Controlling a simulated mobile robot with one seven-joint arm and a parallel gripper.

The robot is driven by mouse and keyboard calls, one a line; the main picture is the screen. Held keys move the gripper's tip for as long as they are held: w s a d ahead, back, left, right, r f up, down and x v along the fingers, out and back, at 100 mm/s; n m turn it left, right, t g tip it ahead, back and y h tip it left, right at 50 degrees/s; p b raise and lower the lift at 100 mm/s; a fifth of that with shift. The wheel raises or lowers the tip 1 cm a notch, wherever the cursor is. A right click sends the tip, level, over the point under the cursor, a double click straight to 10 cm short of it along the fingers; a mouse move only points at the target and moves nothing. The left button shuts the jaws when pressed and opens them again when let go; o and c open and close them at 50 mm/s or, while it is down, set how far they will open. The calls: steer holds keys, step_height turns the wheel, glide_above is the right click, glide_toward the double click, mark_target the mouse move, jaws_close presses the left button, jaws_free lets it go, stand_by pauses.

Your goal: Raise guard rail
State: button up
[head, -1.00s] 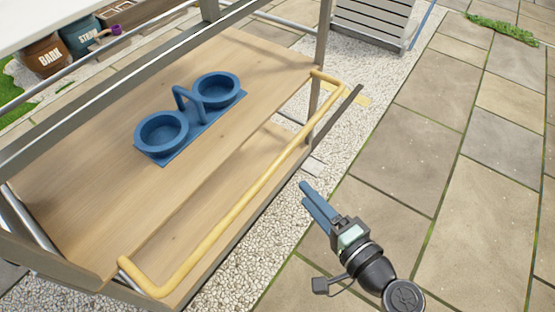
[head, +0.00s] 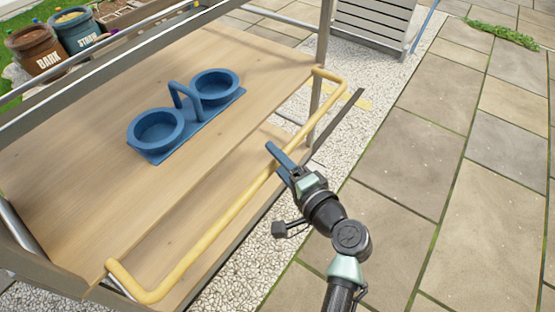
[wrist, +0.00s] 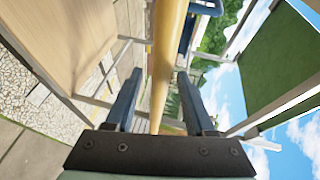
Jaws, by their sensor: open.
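The guard rail is a yellow U-shaped bar (head: 237,204) along the front edge of the wooden shelf, lying low and out over that edge. My gripper (head: 276,158) is at the rail's long bar, right of its middle. In the wrist view the rail (wrist: 163,65) runs between the two blue fingers of my gripper (wrist: 157,95). The fingers are open, with gaps on both sides of the rail. The exact depth of the rail between the fingers is hard to tell.
A blue double-bowl carrier (head: 186,115) with a handle stands on the wooden shelf (head: 80,190). Metal posts frame the shelf. Pots marked BARK (head: 37,52) and STRAW (head: 76,32) stand at the back left. A slatted box (head: 370,25) stands behind. Paving at right is clear.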

steer(key=shift+c, duration=0.2)
jaws_close()
stand_by(1.1)
